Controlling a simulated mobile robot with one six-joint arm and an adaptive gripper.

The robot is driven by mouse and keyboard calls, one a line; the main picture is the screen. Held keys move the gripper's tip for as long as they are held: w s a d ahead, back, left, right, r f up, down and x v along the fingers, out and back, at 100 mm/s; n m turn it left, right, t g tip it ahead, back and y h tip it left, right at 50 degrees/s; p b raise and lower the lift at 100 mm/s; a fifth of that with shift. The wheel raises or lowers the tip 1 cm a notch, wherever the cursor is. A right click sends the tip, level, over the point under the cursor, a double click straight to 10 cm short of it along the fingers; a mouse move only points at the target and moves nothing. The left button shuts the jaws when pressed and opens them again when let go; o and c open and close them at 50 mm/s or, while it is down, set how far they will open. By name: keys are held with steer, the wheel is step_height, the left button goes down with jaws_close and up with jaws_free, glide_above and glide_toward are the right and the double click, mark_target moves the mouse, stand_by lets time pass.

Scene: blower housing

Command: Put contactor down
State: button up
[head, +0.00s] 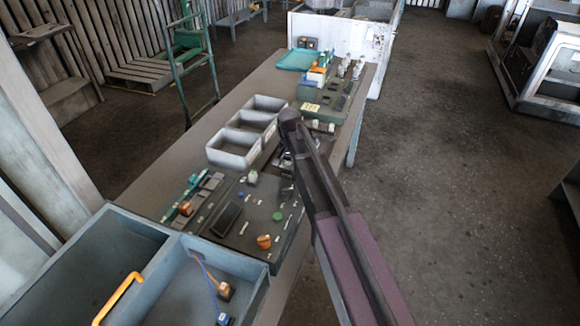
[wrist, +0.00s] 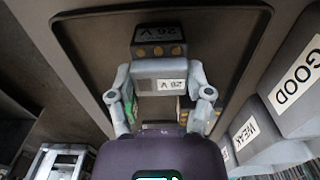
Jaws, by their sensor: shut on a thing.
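My gripper (wrist: 163,92) is shut on the contactor (wrist: 158,62) in the wrist view, with one grey finger on each side of it. The contactor is a dark and grey block with several round brass-coloured terminals and white labels; one seems to read "26 V". Behind it is a dark flat surface with a raised rim (wrist: 85,100). I cannot tell whether the contactor touches that surface. In the head view my arm reaches over the bench (head: 150,180), and the arm hides most of the gripper and the contactor.
A grey three-compartment bin (head: 234,158) stands left of my arm. Bin labels GOOD (wrist: 297,76) and WEAK (wrist: 245,134) show in the wrist view. A dark panel with small parts (head: 235,245), a blue-grey tray (head: 160,262) and a green tray (head: 296,59) are on the bench.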

mark_target(289, 165)
steer(key=shift+f, duration=0.15)
steer(key=o, duration=1.1)
steer(key=shift+c, duration=0.2)
step_height(289, 165, up, 12)
steer(key=p, duration=1.2)
steer(key=shift+r, duration=0.2)
steer(key=s+d+n, duration=0.2)
steer(key=s+d, duration=0.6)
steer(key=s, duration=0.3)
steer(key=s+d+n, duration=0.2)
steer(key=s+d, duration=0.6)
steer(key=s, duration=0.3)
steer(key=shift+s, duration=0.1)
